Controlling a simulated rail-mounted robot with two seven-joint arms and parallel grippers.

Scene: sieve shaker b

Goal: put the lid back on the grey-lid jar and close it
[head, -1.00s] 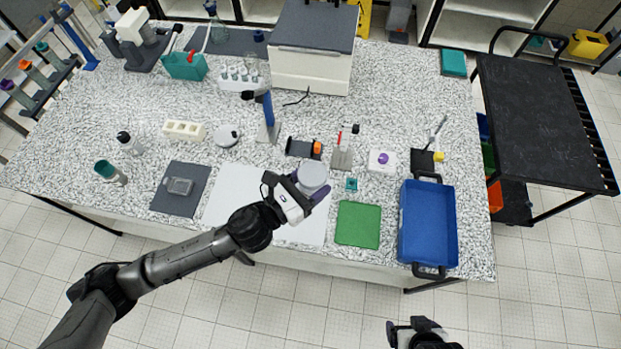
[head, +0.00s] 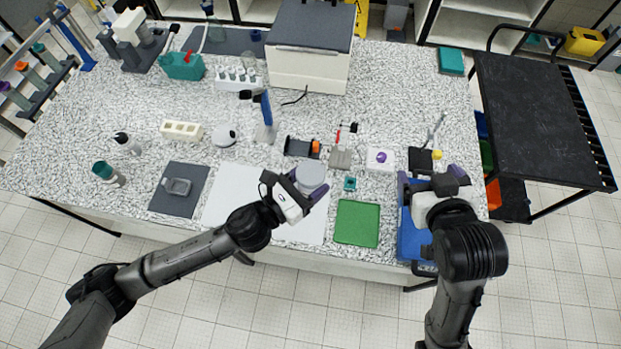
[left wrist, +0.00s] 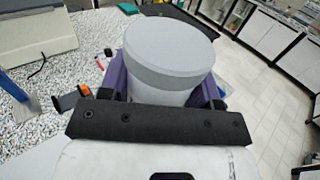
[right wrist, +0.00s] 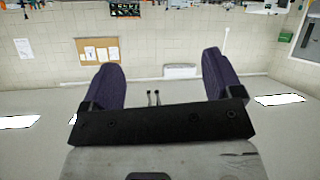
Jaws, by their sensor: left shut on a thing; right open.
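The grey-lid jar shows its round grey top (head: 311,176) in the head view, at the front middle of the table. In the left wrist view a grey lid (left wrist: 170,45) sits level over the jar's paler body (left wrist: 165,95); whether it is screwed tight cannot be told. My left gripper (head: 308,194) is shut around the jar's body below the lid, with its purple fingers on either side. Whether the jar's base touches the table is hidden. My right gripper (head: 429,183) is open and empty above the blue tray; its spread fingers show in the right wrist view (right wrist: 159,75).
A white mat (head: 235,200) lies under my left forearm. A green tray (head: 357,222) lies right of the jar, then the blue tray (head: 410,240).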

